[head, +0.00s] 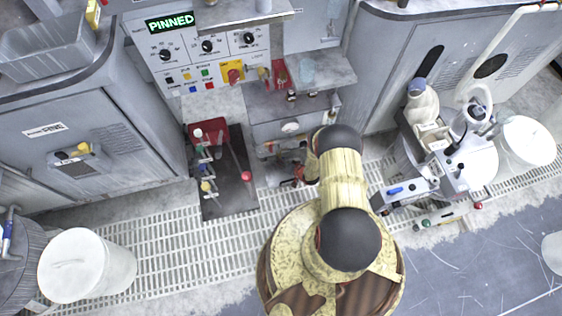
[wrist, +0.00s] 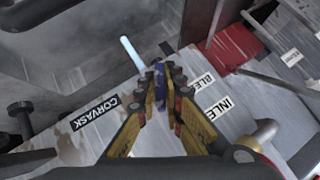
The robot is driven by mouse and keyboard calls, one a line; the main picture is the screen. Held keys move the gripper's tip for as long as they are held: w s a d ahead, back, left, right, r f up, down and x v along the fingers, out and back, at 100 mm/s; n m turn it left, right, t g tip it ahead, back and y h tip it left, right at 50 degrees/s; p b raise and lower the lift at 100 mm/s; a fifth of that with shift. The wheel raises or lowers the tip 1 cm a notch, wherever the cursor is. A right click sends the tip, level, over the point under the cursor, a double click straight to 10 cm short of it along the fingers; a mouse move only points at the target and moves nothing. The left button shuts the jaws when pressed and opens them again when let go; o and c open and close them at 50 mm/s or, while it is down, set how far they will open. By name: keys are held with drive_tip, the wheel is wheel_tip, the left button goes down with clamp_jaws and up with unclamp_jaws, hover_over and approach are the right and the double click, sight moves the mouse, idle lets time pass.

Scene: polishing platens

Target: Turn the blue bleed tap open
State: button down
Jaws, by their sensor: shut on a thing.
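In the wrist view, my gripper (wrist: 166,92) has its yellow-sided fingers closed together on a small dark blue piece, the blue bleed tap (wrist: 159,71). Only a narrow part of the tap shows between the fingertips. The rest is hidden by the fingers, so its exact angle cannot be told. A label partly reading "BLE" (wrist: 201,82) is on the grey plate just right of the fingertips. In the head view, my arm covers much of the area in front of the cabinet, and I cannot make out the blue tap there.
A pale blue rod (wrist: 132,53) stands just left of the fingertips. A plate marked "CORVASK" (wrist: 95,113) and an "INLET" label (wrist: 222,108) lie nearby. A red block (wrist: 236,45) is at upper right. A panel (head: 200,50) reads "PINNED". Grated floor (head: 180,245) is open at left.

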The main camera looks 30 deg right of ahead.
drive_tip(key=shift+a+n+g+h, duration=0.1)
drive_tip(key=shift+n+g+h, duration=0.4)
drive_tip(key=shift+n+h, duration=0.5)
drive_tip(key=shift+w+n+g+h, duration=0.1)
drive_tip(key=shift+n+g+h, duration=0.2)
drive_tip(key=shift+h, duration=0.9)
drive_tip(key=c, duration=2)
unclamp_jaws()
drive_tip(key=shift+o, duration=0.4)
drive_tip(key=v, duration=1.2)
